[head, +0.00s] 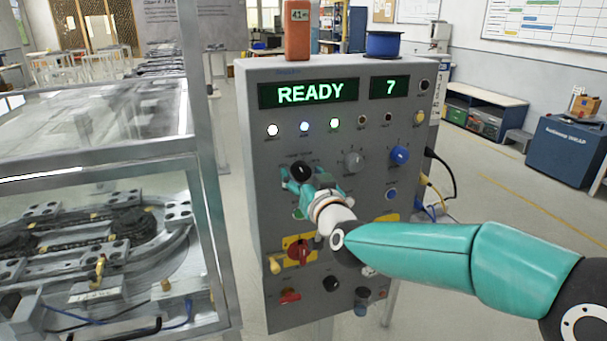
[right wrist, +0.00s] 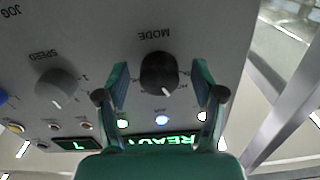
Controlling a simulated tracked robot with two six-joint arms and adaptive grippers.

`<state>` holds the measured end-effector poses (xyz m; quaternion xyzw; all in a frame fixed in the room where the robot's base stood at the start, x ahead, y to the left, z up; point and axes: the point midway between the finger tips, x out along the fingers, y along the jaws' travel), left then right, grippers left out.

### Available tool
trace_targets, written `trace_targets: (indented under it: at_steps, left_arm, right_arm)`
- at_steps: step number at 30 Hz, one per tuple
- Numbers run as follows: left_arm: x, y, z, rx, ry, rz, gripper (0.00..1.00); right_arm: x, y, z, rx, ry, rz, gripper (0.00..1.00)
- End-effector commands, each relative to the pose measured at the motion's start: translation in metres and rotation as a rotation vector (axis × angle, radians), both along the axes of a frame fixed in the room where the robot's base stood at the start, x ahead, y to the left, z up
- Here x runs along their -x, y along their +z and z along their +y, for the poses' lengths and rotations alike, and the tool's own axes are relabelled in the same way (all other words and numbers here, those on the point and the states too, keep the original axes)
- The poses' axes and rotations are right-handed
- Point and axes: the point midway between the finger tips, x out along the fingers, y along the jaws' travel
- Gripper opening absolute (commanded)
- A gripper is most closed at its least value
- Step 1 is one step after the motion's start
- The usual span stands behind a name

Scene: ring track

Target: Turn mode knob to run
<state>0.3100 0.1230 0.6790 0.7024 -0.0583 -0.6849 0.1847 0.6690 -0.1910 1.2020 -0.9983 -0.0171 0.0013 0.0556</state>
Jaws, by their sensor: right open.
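The black mode knob (head: 302,171) is on the upper left of the grey control panel (head: 270,130). In the right wrist view, which is upside down, the knob (right wrist: 158,72) sits under the word MODE. Its white pointer mark points down and slightly right in that view; the position labels are too small to read surely. My right gripper (head: 305,180) is in front of the panel at the knob. Its open fingers (right wrist: 160,75) stand on either side of the knob, with a gap showing on both sides. My left gripper is out of view.
The display reads READY (head: 310,93) and 7 (head: 389,87). A grey speed knob (head: 353,161) and a blue knob (head: 400,155) are right of the mode knob. A red switch (head: 299,250) is below. A glass-walled ring track enclosure (head: 100,180) stands left.

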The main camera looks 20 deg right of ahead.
Motion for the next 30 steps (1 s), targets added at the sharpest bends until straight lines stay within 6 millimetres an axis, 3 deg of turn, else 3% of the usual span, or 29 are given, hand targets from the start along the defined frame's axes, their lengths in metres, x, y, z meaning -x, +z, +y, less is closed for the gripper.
trace_targets:
  at_steps: [7, 17, 30]
  left_arm:
    - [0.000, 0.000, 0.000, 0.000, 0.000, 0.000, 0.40]
    - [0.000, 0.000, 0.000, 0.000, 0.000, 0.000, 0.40]
    - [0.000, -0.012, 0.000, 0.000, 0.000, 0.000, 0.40]
  right_arm:
    - [0.000, 0.000, 0.000, 0.000, 0.000, 0.000, 0.64]
    - [0.000, 0.000, 0.000, 0.001, 0.000, 0.000, 0.09]
    - [0.000, -0.002, 0.000, -0.073, 0.000, 0.001, 0.08]
